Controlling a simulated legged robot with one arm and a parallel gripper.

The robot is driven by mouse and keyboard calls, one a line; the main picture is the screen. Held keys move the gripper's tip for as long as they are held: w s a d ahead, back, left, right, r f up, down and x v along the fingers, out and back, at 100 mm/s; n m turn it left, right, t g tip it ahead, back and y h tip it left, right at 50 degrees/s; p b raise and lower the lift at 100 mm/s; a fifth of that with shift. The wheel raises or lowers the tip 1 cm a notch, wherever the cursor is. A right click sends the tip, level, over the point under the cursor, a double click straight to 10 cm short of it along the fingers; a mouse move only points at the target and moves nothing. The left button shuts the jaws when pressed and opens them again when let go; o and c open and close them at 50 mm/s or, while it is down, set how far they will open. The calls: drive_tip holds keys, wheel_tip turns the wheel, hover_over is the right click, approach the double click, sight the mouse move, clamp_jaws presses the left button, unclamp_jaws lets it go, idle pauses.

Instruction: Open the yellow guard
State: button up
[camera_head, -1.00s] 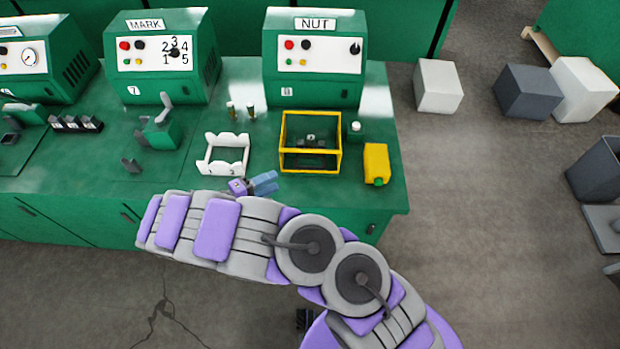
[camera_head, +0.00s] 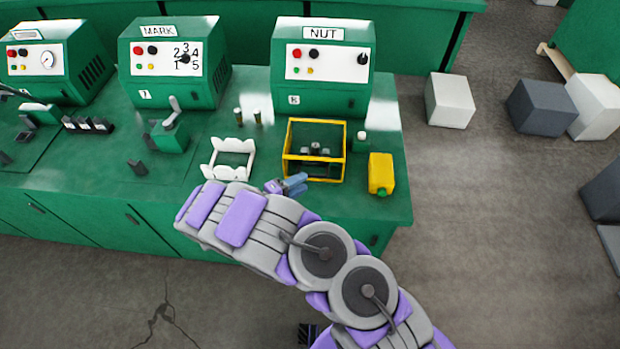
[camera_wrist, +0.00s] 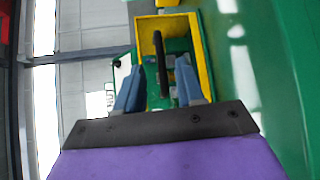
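The yellow guard (camera_head: 346,153) is a box-like frame on the green bench, in front of the NUT machine (camera_head: 322,65). Small grey metal parts show inside it. My gripper (camera_head: 294,184) is at the guard's near left corner, partly behind my own arm. In the wrist view the guard's yellow edges (camera_wrist: 203,62) lie ahead of the blue fingers. The fingers (camera_wrist: 160,72) are apart, with a dark bar (camera_wrist: 161,62) showing between them. I cannot tell whether they touch the bar.
A white cradle (camera_head: 211,160) stands left of the guard. A yellow canister (camera_head: 381,173) and a small white-topped bottle (camera_head: 361,140) stand right of it. The MARK machine (camera_head: 175,60) and a grey lever (camera_head: 173,120) are further left.

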sight(315, 155)
drive_tip(key=x, duration=0.2)
drive_tip(key=shift+w+f, duration=0.2)
drive_tip(key=shift+w, duration=0.15)
drive_tip(key=shift+w+d+f+b, duration=0.1)
drive_tip(key=shift+w+f+b, duration=0.15)
drive_tip(key=shift+w, duration=0.45)
drive_tip(key=shift+d+r, duration=0.15)
drive_tip(key=shift+d, duration=0.6)
drive_tip(key=shift+c, duration=1.1)
drive_tip(key=shift+a, duration=0.35)
clamp_jaws()
